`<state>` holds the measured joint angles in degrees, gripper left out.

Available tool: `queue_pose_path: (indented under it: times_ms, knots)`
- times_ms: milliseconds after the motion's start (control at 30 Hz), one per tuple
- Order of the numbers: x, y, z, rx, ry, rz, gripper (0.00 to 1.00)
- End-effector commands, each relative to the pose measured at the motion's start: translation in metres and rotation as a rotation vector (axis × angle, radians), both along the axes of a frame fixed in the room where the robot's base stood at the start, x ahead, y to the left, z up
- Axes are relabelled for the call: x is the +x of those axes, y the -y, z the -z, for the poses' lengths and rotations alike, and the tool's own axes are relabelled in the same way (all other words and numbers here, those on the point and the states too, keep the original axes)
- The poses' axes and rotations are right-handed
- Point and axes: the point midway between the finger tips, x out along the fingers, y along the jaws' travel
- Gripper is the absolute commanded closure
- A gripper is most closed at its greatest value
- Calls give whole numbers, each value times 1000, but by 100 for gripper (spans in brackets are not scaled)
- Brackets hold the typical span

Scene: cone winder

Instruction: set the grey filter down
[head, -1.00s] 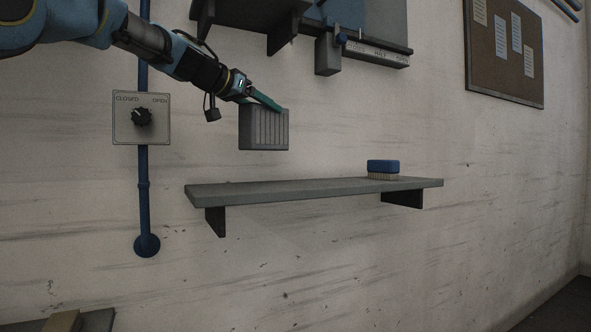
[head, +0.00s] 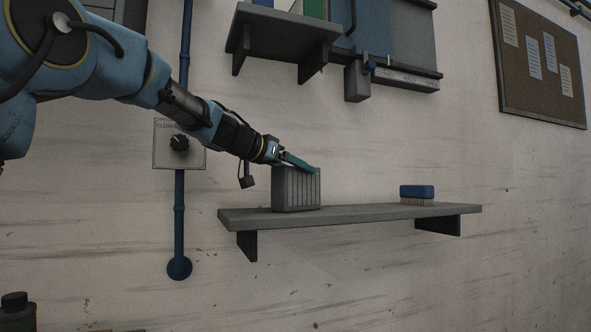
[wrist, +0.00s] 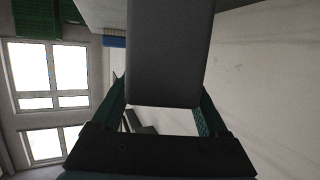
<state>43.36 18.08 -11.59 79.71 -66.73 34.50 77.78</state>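The grey filter (head: 296,190) is a ribbed grey block, upright at the left end of the grey wall shelf (head: 350,214). Its underside appears to meet the shelf top; from this view I cannot be sure that it bears on it. My gripper (head: 300,163) is at the filter's top edge, with its green fingers shut on it. In the wrist view the filter (wrist: 168,55) fills the space between the two green fingers (wrist: 165,105).
A blue brush (head: 417,192) stands toward the right end of the shelf. The shelf between filter and brush is clear. A higher shelf (head: 283,35) and a grey unit with a slider are above. A dial box (head: 165,150) on a blue pipe is behind my arm.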

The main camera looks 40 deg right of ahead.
Motion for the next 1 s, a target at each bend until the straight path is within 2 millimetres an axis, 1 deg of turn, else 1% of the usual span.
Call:
queue_pose_path:
  times_ms: [33, 133, 367, 467, 567, 800, 1000]
  knots:
    - [0, 0, 0, 0, 0, 0, 16]
    - [0, 0, 0, 0, 0, 0, 5]
    - [0, 0, 0, 0, 0, 0, 5]
    - [0, -5, -1, -1, 0, -1, 5]
    - [1, -17, -4, -2, 2, -4, 5]
    - [-1, -64, -18, -2, 3, -3, 5]
    - [-1, -98, -29, -1, 1, -4, 5]
